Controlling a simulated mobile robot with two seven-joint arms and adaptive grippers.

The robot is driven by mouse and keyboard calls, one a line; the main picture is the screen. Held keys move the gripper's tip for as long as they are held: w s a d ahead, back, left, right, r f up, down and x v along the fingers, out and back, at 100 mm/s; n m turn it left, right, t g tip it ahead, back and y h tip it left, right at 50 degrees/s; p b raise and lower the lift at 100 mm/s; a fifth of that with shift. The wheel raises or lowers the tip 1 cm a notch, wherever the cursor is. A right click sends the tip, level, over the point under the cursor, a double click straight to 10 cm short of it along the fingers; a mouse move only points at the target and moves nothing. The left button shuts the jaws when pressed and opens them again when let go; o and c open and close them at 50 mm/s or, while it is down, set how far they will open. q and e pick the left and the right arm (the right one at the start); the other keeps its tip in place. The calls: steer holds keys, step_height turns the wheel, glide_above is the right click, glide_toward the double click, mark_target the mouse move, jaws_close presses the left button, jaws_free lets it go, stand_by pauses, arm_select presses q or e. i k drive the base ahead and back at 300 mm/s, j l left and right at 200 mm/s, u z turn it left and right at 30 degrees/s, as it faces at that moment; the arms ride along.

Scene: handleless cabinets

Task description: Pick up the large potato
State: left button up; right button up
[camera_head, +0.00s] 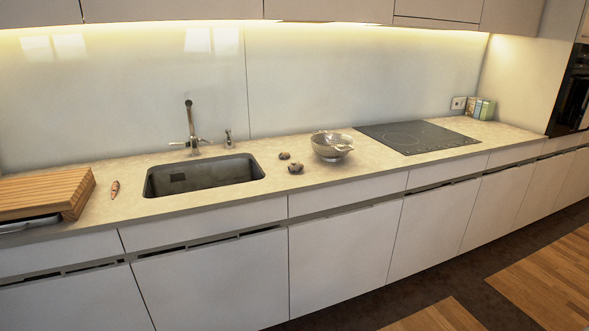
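Two small brown potato-like lumps lie on the beige countertop (235,213) between the sink and the metal colander. The nearer potato (295,167) looks slightly larger than the farther potato (284,156). They lie close together but apart, and both are small in this view. Neither of my grippers shows in the head view, so I cannot see their state.
A sink (203,175) with a tap (191,130) is left of the potatoes. A colander (332,146) and black hob (417,136) are to the right. A carrot-like item (115,189) and wooden board (42,192) lie at left. Upper cabinets (330,9) overhang the counter.

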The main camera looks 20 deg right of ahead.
mark_target(294, 167)
steer(key=i+l, duration=0.2)
steer(key=l, duration=0.2)
steer(key=i+l+z, duration=0.15)
steer(key=l, duration=0.25)
steer(key=i+l, duration=0.25)
steer(key=l, duration=0.15)
steer(key=i+l+z, duration=0.15)
steer(key=l, duration=0.2)
